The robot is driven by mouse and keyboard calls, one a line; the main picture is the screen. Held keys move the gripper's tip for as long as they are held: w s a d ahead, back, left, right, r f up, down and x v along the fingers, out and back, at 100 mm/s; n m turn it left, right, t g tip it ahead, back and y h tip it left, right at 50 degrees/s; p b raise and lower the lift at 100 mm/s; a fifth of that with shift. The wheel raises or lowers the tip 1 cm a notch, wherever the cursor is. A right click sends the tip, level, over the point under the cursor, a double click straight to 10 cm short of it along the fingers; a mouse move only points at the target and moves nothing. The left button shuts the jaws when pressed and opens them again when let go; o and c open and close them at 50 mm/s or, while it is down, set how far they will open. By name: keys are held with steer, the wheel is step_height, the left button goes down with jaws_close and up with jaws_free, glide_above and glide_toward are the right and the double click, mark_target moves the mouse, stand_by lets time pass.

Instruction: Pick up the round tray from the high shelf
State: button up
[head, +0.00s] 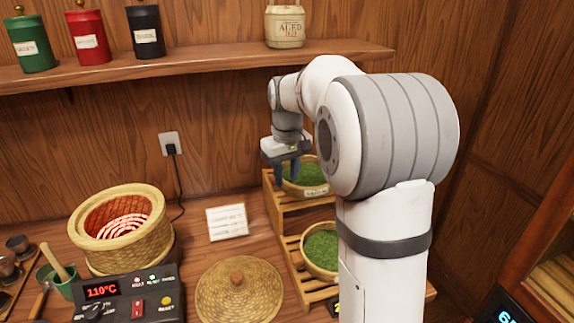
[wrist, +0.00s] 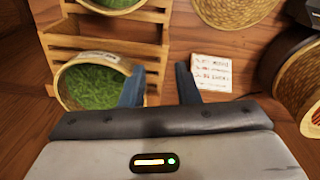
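The round tray (head: 291,190) is a woven basket of green leaves with a pale label, on the upper step of a wooden rack (head: 283,207). It also shows in the wrist view (wrist: 119,62), left of centre. My gripper (head: 287,172) is over the tray's left side in the head view. In the wrist view, my gripper (wrist: 158,68) is open and empty between its fingers. Its left finger overlaps the tray's right rim there; I cannot tell whether they touch. Its right finger is clear of the tray. My arm hides part of the rack.
A second tray of leaves (head: 306,262) sits on the lower step. A woven lid (head: 240,295), a white card (head: 227,222) and a basket heater (head: 130,246) stand to the left. A wall shelf (head: 200,62) with canisters runs above.

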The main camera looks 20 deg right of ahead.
steer(key=n+p, duration=0.1)
glide_above(286, 181)
steer(key=f, duration=0.2)
steer(key=shift+g, duration=0.4)
steer(key=f+p, duration=0.1)
steer(key=f, duration=0.6)
steer(key=shift+w, duration=0.2)
steer(key=shift+c, duration=0.3)
jaws_close()
